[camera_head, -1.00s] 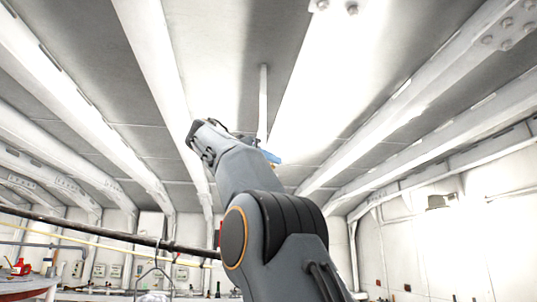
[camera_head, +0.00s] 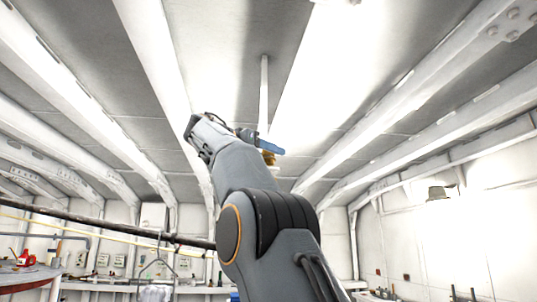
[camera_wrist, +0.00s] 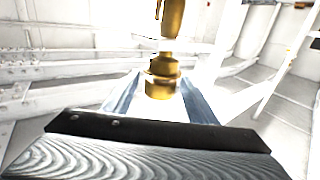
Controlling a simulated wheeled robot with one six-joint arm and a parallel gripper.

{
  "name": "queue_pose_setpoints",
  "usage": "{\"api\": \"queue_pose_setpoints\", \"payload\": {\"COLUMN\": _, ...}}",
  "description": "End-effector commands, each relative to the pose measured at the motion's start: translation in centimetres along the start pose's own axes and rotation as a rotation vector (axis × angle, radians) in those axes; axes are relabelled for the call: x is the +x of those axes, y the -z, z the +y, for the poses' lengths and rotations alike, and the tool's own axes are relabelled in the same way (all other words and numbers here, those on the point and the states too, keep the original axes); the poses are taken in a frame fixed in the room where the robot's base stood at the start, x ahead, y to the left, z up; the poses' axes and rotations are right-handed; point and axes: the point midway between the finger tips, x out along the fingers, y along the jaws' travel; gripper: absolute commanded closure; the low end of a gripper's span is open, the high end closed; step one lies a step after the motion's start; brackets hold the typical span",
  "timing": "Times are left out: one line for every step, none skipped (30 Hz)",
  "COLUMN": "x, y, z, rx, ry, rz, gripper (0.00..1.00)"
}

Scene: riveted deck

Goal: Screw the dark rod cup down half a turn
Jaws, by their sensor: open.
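A pale rod (camera_head: 263,95) hangs down from the ceiling. A brass-coloured fitting (camera_head: 269,158) shows at its lower end, beside my gripper (camera_head: 262,142). I see no clearly dark cup; this fitting is the only cup-like part at the rod. In the wrist view the stepped golden fitting (camera_wrist: 161,82) stands upright between the two blue fingers of my gripper (camera_wrist: 158,98). The fingers are open, one on each side of it. Whether either finger touches it I cannot tell. In the head view my arm hides part of the gripper.
White ceiling beams (camera_head: 150,80) run overhead on both sides. A dark horizontal pipe (camera_head: 110,225) crosses at the left, below the gripper. A table with a red edge (camera_head: 30,283) stands at the lower left. A lamp (camera_head: 438,192) hangs at the right.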

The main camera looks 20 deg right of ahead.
Motion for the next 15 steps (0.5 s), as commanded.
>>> {"api": "queue_pose_setpoints", "payload": {"x": 0.0, "y": 0.0, "z": 0.0, "rx": 0.000, "ry": 0.000, "rz": 0.000, "gripper": 0.47}}
{"api": "queue_pose_setpoints", "payload": {"x": 0.0, "y": 0.0, "z": 0.0, "rx": 0.000, "ry": 0.000, "rz": -0.001, "gripper": 0.47}}
{"api": "queue_pose_setpoints", "payload": {"x": -0.1, "y": -0.1, "z": 0.0, "rx": 0.000, "ry": 0.000, "rz": -0.001, "gripper": 0.47}}
{"api": "queue_pose_setpoints", "payload": {"x": -0.3, "y": -0.1, "z": -0.1, "rx": 0.000, "ry": 0.001, "rz": -0.001, "gripper": 0.47}}
{"api": "queue_pose_setpoints", "payload": {"x": -0.5, "y": -0.1, "z": -0.1, "rx": 0.000, "ry": 0.001, "rz": -0.001, "gripper": 0.47}}
{"api": "queue_pose_setpoints", "payload": {"x": -1.0, "y": -0.1, "z": -0.1, "rx": 0.000, "ry": 0.001, "rz": 0.000, "gripper": 0.47}}
{"api": "queue_pose_setpoints", "payload": {"x": -1.4, "y": -0.1, "z": -0.1, "rx": 0.000, "ry": 0.002, "rz": 0.000, "gripper": 0.47}}
{"api": "queue_pose_setpoints", "payload": {"x": -1.8, "y": -0.2, "z": -0.1, "rx": 0.001, "ry": 0.002, "rz": 0.000, "gripper": 0.47}}
{"api": "queue_pose_setpoints", "payload": {"x": -2.4, "y": -0.2, "z": -0.2, "rx": 0.001, "ry": 0.003, "rz": 0.000, "gripper": 0.47}}
{"api": "queue_pose_setpoints", "payload": {"x": -3.0, "y": -0.3, "z": -0.2, "rx": 0.001, "ry": 0.003, "rz": 0.000, "gripper": 0.47}}
{"api": "queue_pose_setpoints", "payload": {"x": -3.5, "y": -0.2, "z": -0.2, "rx": 0.001, "ry": 0.004, "rz": -0.001, "gripper": 0.47}}
{"api": "queue_pose_setpoints", "payload": {"x": -4.2, "y": -0.2, "z": -0.2, "rx": 0.001, "ry": 0.003, "rz": -0.001, "gripper": 0.47}}
{"api": "queue_pose_setpoints", "payload": {"x": -4.7, "y": -0.2, "z": -0.2, "rx": 0.000, "ry": 0.004, "rz": 0.000, "gripper": 0.47}}
{"api": "queue_pose_setpoints", "payload": {"x": -5.2, "y": -0.2, "z": -0.2, "rx": 0.000, "ry": 0.003, "rz": 0.000, "gripper": 0.47}}
{"api": "queue_pose_setpoints", "payload": {"x": -5.7, "y": -0.2, "z": -0.2, "rx": 0.000, "ry": 0.002, "rz": 0.000, "gripper": 0.47}}
